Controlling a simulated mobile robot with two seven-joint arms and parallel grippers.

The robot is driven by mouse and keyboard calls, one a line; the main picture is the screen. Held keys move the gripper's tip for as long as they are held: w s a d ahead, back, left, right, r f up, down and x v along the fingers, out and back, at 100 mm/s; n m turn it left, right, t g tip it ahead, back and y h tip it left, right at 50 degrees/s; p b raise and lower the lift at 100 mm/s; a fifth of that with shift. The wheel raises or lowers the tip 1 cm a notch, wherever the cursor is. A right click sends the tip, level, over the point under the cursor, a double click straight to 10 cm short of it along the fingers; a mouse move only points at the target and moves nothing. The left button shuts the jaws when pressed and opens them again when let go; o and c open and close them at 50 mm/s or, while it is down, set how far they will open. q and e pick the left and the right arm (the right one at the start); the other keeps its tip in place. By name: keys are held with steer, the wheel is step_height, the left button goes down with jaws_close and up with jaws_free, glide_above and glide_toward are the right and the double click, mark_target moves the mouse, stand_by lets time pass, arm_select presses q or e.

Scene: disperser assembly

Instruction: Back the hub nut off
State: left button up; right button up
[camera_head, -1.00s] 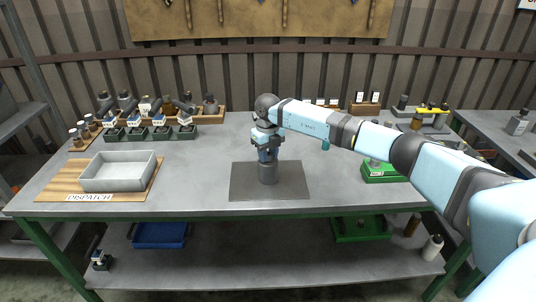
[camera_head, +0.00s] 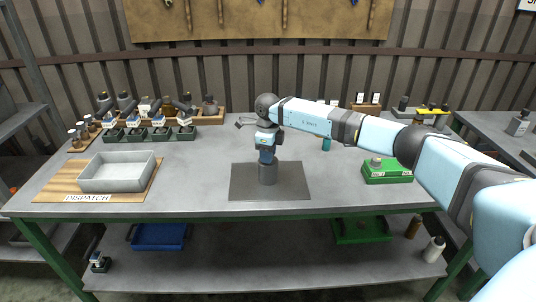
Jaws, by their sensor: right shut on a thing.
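My right gripper (camera_head: 267,154) points straight down over the middle of the table. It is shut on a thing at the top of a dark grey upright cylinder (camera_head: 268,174). From its place this is the hub nut, but the gripper covers it and I cannot make out its shape. The cylinder stands on a dark grey mat (camera_head: 242,190). My left gripper is not in view.
A grey tray (camera_head: 118,184) sits on a wooden board marked DISPATCH (camera_head: 72,190) at the left. Several dark dispensers (camera_head: 155,117) stand behind it. A green box (camera_head: 384,172) is at the right, under my right arm. The table's front middle is clear.

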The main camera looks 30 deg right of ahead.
stand_by(0.5)
steer(key=o, duration=0.9)
steer(key=shift+r, duration=6.95)
steer(key=shift+a+f, duration=0.1)
